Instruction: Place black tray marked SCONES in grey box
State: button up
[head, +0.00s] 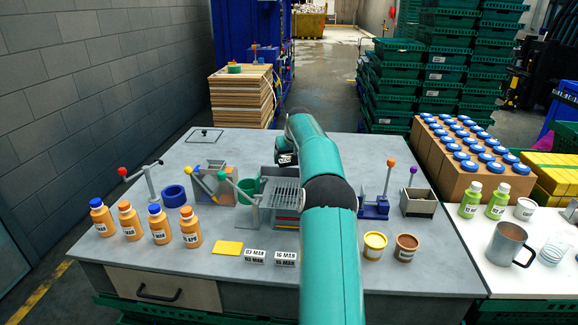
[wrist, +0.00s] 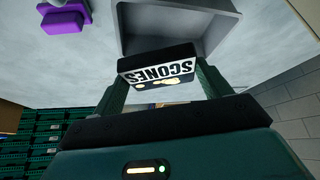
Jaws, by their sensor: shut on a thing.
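The black tray marked SCONES (wrist: 157,66) is held between the two green fingers of my gripper (wrist: 162,84). Its white label reads upside down in the wrist view, with pale, cream-coloured contents or a picture below the lettering. An open grey box (wrist: 222,28) shows just beyond the tray in the wrist view, and the tray overlaps part of it. The tray looks apart from the box, but the exact gap cannot be told. In the head view, my arm hides most of the gripper, and a small dark part with a white label (head: 287,158) shows at the arm's far end.
A purple block (wrist: 62,20) lies near the box in the wrist view. In the head view, the grey table (head: 340,148) carries orange bottles (head: 160,226), lever stands (head: 375,208), a grey container (head: 418,204) and two round tubs (head: 374,246). Green crates are stacked behind.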

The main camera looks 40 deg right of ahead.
aim_at(289, 165)
jog(key=shift+w+f, duration=0.2)
jog(key=shift+f, duration=0.15)
jog(key=shift+w+d+f, duration=0.1)
jog(key=shift+f, duration=1.4)
jog(key=shift+f, duration=0.45)
jog(key=shift+f, duration=0.15)
jog(key=o, duration=1)
